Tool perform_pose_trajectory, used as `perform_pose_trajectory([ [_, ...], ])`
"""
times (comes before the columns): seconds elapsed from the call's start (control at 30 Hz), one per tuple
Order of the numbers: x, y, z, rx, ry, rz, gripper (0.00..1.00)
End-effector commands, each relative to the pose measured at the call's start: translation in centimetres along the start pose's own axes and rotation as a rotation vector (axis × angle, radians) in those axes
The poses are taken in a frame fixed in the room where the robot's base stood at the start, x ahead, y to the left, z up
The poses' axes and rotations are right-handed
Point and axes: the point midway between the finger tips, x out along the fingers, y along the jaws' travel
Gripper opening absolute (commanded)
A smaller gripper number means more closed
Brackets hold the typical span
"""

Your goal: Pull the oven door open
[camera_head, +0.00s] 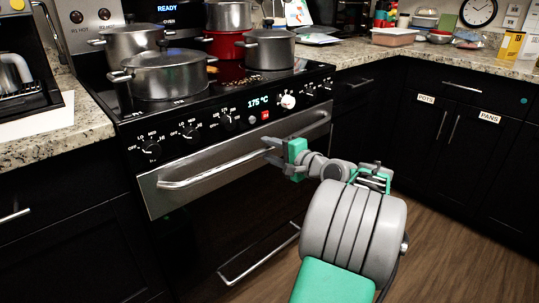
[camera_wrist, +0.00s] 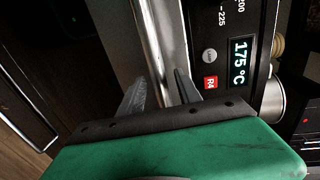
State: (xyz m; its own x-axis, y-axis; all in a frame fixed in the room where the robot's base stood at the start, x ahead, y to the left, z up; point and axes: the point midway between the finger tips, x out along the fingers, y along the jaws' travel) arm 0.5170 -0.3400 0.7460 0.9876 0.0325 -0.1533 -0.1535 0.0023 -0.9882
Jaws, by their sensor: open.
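The oven door (camera_head: 160,203) is a stainless and black front below the knob panel, and it looks closed. Its long silver bar handle (camera_head: 205,176) runs across the top of the door. In the wrist view the handle (camera_wrist: 165,35) runs down between the two open fingers of my gripper (camera_wrist: 160,88), one finger on each side. The fingers do not appear closed on the bar; contact is hard to tell.
Knobs and a display reading 175 °C (camera_head: 259,103) sit just above the handle. Steel pots (camera_head: 170,78) and a red pot (camera_head: 224,46) stand on the cooktop. A lower drawer handle (camera_head: 258,258) is below. Wooden floor (camera_head: 440,235) is clear at right.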

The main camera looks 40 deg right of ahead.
Motion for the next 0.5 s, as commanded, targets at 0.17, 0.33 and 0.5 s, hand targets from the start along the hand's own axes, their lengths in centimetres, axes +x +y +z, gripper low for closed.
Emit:
perform_pose_trajectory([
  [0.17, 0.86, -0.01, -0.08, 0.0, 0.003, 0.0, 0.41],
  [0.33, 0.78, -0.02, -0.15, 0.0, 0.004, 0.001, 0.4],
  [0.5, 0.74, 0.0, -0.19, 0.0, 0.005, 0.001, 0.26],
])
